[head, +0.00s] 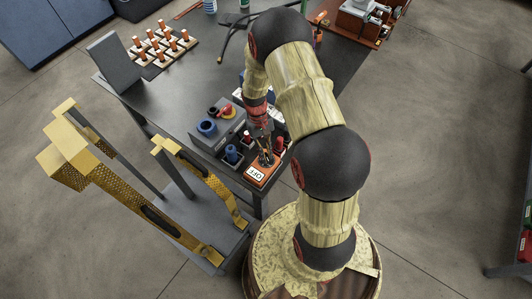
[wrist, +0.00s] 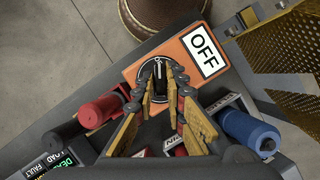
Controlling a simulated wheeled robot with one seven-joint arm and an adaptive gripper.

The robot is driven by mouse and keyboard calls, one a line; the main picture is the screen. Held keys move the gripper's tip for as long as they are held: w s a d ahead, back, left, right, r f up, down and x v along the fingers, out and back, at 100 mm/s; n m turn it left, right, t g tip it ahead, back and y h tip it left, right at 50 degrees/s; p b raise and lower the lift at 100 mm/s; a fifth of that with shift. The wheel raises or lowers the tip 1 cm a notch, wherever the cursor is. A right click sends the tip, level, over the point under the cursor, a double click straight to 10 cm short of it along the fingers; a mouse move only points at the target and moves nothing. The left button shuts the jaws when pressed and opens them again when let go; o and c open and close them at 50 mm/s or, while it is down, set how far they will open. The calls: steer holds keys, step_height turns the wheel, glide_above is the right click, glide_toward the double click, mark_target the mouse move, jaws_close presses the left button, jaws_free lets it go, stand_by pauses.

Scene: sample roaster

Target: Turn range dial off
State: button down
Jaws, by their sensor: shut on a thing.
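The range dial (wrist: 158,66) is a small dark knob on an orange plate (wrist: 135,72) with a white OFF label (wrist: 205,50). In the head view the orange plate (head: 264,174) sits at the near corner of the dark table, OFF label facing the near edge. My gripper (wrist: 160,72) reaches down over the plate, its two ribbed fingers closed around the knob. In the head view my gripper (head: 265,155) is small and partly hidden by my wrist. The fingers hide much of the knob, so I cannot tell its exact pointing.
A red handle (wrist: 101,110) and a blue cylinder (wrist: 248,130) stand close on either side of my gripper. A grey box with a blue ring (head: 207,127) is behind. A yellow perforated frame (head: 190,185) stands left. The table (head: 185,85) is clear mid-left.

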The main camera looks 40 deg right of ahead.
stand_by(0.4)
steer(key=c, duration=1.8)
jaws_free()
steer(key=v, duration=1.2)
steer(key=shift+f, duration=0.1)
